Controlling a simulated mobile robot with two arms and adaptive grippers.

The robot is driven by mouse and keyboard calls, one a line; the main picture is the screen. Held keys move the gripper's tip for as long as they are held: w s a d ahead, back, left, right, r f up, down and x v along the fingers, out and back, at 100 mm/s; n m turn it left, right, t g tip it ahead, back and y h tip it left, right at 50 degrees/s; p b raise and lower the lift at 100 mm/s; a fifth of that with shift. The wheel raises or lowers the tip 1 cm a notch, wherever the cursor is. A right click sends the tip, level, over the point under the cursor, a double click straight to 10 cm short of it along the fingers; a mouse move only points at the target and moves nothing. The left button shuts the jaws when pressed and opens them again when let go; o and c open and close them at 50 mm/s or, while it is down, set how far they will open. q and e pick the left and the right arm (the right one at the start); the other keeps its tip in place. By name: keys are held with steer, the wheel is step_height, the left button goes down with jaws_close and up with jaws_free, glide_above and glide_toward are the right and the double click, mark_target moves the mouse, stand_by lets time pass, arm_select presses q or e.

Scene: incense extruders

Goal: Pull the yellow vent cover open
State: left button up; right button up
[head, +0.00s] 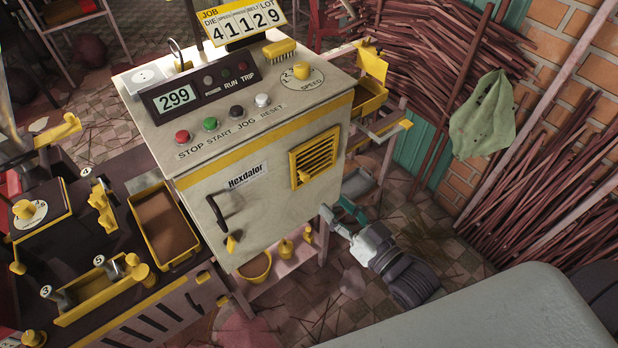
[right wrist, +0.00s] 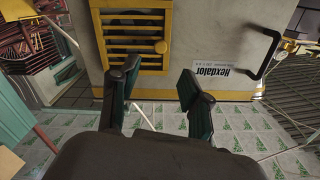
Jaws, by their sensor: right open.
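The yellow vent cover (head: 315,157) is a slatted square on the right part of the grey cabinet's front face. It looks shut, lying against the panel. My left gripper is not in view.
The cabinet (head: 205,205) also bears a dark door handle (head: 216,211) and a row of coloured buttons on top. Bundles of sticks (head: 545,185) lean on the brick wall at right. A yellow-edged machine (head: 90,290) stands at left. A pale surface (head: 500,310) fills the lower right.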

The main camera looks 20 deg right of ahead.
mark_target(307, 178)
steer(key=p+x, duration=0.1)
steer(key=x, duration=0.9)
jaws_close()
